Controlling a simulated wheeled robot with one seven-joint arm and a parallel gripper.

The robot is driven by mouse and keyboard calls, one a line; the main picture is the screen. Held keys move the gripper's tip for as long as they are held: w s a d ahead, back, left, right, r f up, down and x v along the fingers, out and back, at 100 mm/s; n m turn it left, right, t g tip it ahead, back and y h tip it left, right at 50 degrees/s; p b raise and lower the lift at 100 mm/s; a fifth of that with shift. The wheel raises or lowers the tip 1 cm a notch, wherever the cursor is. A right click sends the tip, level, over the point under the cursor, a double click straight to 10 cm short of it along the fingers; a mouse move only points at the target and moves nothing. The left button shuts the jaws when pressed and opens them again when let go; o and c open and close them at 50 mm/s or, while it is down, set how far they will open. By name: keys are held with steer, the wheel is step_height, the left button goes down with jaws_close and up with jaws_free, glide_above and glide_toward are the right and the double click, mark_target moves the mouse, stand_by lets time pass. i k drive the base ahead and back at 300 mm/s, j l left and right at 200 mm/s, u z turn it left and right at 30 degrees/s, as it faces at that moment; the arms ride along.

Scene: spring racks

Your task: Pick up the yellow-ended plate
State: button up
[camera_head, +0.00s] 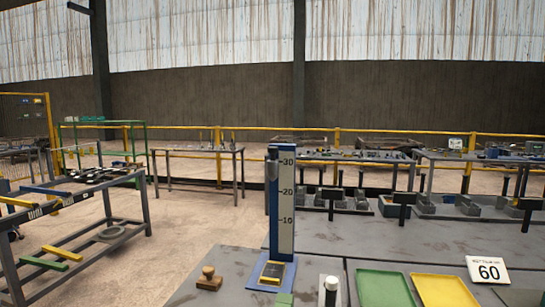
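I cannot pick out the yellow-ended plate with certainty. A small dark plate with yellow at its edges (272,272) lies on the blue foot of the upright height scale (285,205), at the front of the near grey table. A yellow bar (62,252) and a green bar (44,263) lie on the lower level of the rack at the left. Yellow and blue bar ends also show on that rack's top, too small to make out well. My gripper is not in view.
The near grey table (225,262) holds a wooden knob stamp (209,279), a green tray (384,288), a yellow tray (443,290) and a "60" card (488,270). Grey blocks with black tags line its far side. Open floor (190,225) lies between rack and table.

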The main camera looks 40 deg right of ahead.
mark_target(271, 274)
steer(key=k+l+u, duration=0.6)
steer(key=k+l, duration=0.25)
